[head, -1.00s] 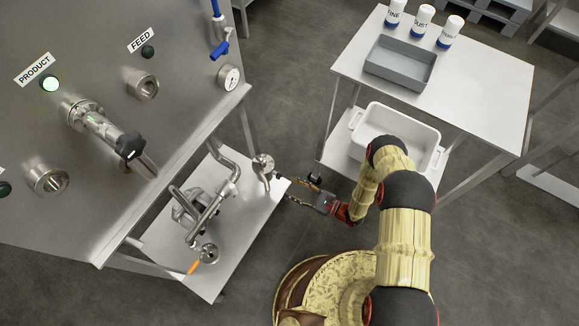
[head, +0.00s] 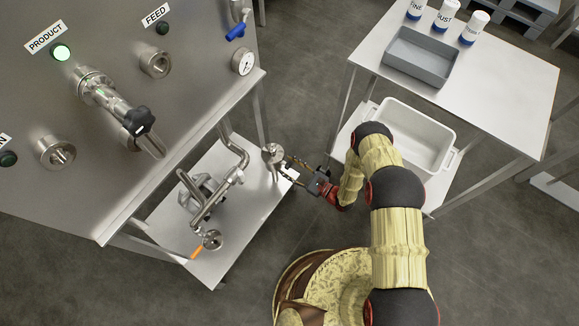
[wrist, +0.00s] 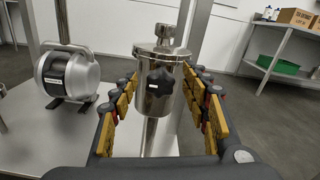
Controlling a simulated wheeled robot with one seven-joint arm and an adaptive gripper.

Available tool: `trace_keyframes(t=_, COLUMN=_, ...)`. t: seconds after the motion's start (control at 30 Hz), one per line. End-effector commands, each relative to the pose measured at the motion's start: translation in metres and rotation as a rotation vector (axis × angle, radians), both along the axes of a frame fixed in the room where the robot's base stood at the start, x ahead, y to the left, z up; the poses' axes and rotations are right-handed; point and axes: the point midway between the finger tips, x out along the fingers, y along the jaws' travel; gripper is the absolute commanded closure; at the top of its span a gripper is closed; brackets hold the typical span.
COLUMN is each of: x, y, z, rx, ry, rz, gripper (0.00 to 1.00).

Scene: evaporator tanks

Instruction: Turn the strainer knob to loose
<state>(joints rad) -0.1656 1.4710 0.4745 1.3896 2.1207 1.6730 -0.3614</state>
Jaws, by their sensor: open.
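In the wrist view a steel strainer canister (wrist: 161,50) stands upright with a round lid and a fitting on top. A small black lobed knob (wrist: 158,82) with a white mark is on its front. My gripper (wrist: 161,95) is open, with the knob seen between its two fingers. I cannot tell whether the fingers touch it. In the head view the canister (head: 272,153) stands at the right rear of the low steel table, and my gripper (head: 287,168) reaches it from the right. The knob is not clear in that view.
A pump (wrist: 68,75) is left of the canister; pipework (head: 215,190) fills the low table (head: 245,225). Another black knob (head: 138,121) is on the PRODUCT pipe of the panel (head: 200,85). A white bin (head: 445,160) and side table (head: 500,85) are at the right.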

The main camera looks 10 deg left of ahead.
Motion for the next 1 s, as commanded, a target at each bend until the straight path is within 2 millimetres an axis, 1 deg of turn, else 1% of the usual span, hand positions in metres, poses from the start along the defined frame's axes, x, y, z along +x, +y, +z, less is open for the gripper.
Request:
trace_keyframes(t=0.13, x=0.0001, y=-0.0002, z=0.0002, rx=0.000, ry=0.000, rz=0.000, gripper=0.54)
trace_keyframes(t=0.9, x=-0.0003, y=-0.0004, z=-0.0001, rx=-0.001, ry=0.001, rz=0.000, gripper=0.97)
trace_keyframes(t=1.0, x=-0.0002, y=-0.0004, z=-0.0002, rx=-0.001, ry=-0.001, rz=0.000, gripper=0.98)
